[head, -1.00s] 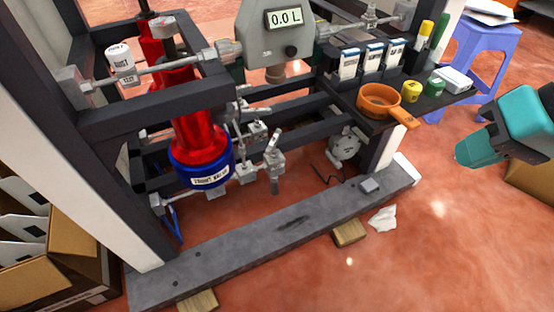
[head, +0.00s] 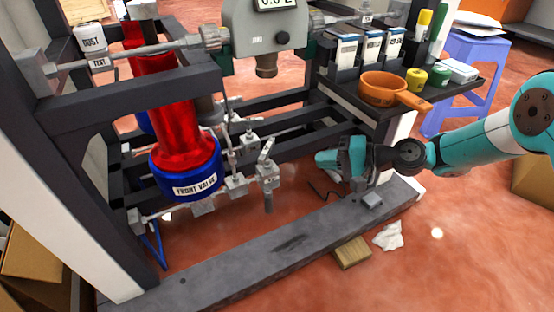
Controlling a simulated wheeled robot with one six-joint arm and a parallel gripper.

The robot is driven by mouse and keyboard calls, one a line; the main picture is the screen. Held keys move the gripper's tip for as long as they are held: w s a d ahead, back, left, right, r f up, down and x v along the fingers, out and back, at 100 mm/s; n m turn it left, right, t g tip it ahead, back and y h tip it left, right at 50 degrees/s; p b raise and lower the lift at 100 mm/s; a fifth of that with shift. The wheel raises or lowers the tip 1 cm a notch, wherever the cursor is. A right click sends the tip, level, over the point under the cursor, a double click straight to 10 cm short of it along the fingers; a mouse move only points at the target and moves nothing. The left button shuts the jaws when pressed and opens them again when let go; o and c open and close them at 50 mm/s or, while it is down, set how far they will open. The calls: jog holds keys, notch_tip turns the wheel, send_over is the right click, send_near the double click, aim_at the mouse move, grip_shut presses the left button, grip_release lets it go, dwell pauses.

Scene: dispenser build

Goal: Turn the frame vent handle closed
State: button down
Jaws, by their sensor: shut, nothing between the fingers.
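A small grey valve (head: 267,172) hangs low inside the dispenser frame, right of the red cylinder. A pale lever handle (head: 266,150) stands up from it, tilted to the right. I see no label on it, so I cannot tell for sure that it is the frame vent handle. My gripper (head: 322,163) is shut and empty. It is right of this lever, pointing left, with a clear gap between them.
A red cylinder (head: 178,130) with a blue base labelled "FRONT VALVE" stands left of the valve. A dark shelf (head: 440,92) with an orange pan (head: 384,88) overhangs my arm. A grey beam (head: 250,256) crosses the front; a wood block (head: 352,252) lies by it.

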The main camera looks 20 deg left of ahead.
aim_at(266, 157)
jog(key=b+x, duration=0.2)
jog(key=x, duration=0.2)
jog(key=b+x, duration=0.3)
jog(key=x, duration=0.1)
jog(key=r+b+x, duration=0.1)
jog(key=b+x, duration=0.1)
jog(key=x, duration=0.2)
jog(key=shift+a, duration=0.2)
jog(key=shift+s+a+r, duration=0.1)
